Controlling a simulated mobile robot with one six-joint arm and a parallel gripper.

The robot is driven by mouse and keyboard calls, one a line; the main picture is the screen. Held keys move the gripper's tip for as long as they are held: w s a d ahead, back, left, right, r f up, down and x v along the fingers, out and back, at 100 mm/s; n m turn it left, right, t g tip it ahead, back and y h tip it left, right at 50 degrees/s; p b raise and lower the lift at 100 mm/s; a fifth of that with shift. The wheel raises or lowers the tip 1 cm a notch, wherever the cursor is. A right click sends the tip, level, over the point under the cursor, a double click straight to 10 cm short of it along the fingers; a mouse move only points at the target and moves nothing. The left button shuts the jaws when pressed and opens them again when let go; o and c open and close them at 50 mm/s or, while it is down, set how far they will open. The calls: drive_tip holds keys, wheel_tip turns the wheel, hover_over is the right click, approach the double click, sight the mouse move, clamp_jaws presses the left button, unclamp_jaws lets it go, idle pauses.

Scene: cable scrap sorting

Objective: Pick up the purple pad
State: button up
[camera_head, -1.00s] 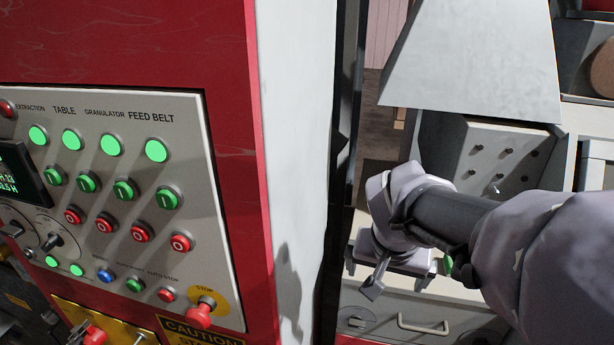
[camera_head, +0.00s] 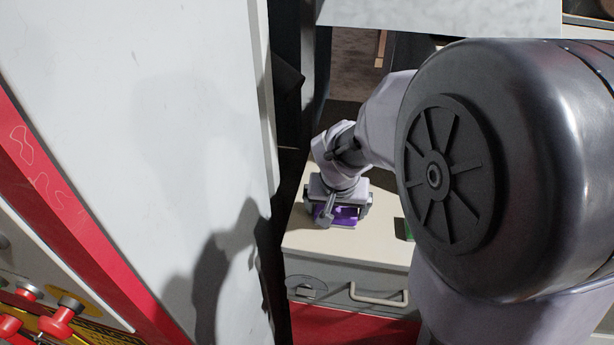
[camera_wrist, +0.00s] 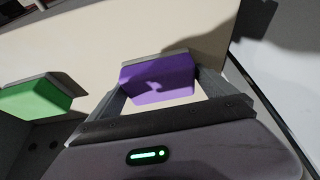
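The purple pad (camera_head: 345,214) lies on the pale top of a drawer cabinet, partly hidden under my gripper (camera_head: 337,209). In the wrist view the purple pad (camera_wrist: 158,82) sits between the two fingers of my gripper (camera_wrist: 160,77), one finger at each side. It is a block with a dark grey layer along its far edge. My gripper is open and points down over it. Whether a finger touches the pad is hard to tell.
A green pad (camera_wrist: 38,98) lies to the left in the wrist view. The cabinet top (camera_head: 302,232) has bare room left of my gripper. A tall white machine side (camera_head: 150,110) stands close on the left. The drawer has a handle (camera_head: 378,297).

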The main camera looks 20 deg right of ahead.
drive_tip(key=c, duration=0.9)
drive_tip(key=shift+w+d+r, duration=0.1)
drive_tip(key=shift+r, duration=0.4)
wheel_tip(320, 180, up, 3)
drive_tip(key=shift+f+p, duration=0.2)
drive_tip(key=shift+p, duration=0.7)
drive_tip(key=s+d, duration=0.1)
drive_tip(key=s, duration=0.4)
drive_tip(key=s+d+r+p, duration=0.1)
drive_tip(key=s+d, duration=0.1)
drive_tip(key=s, duration=0.3)
drive_tip(key=s+d+p, duration=0.1)
drive_tip(key=s, duration=0.4)
drive_tip(key=shift+s+d+r, duration=0.2)
drive_tip(key=shift+d, duration=0.15)
drive_tip(key=o, duration=0.6)
drive_tip(key=c, duration=0.5)
drive_tip(key=shift+o, duration=0.2)
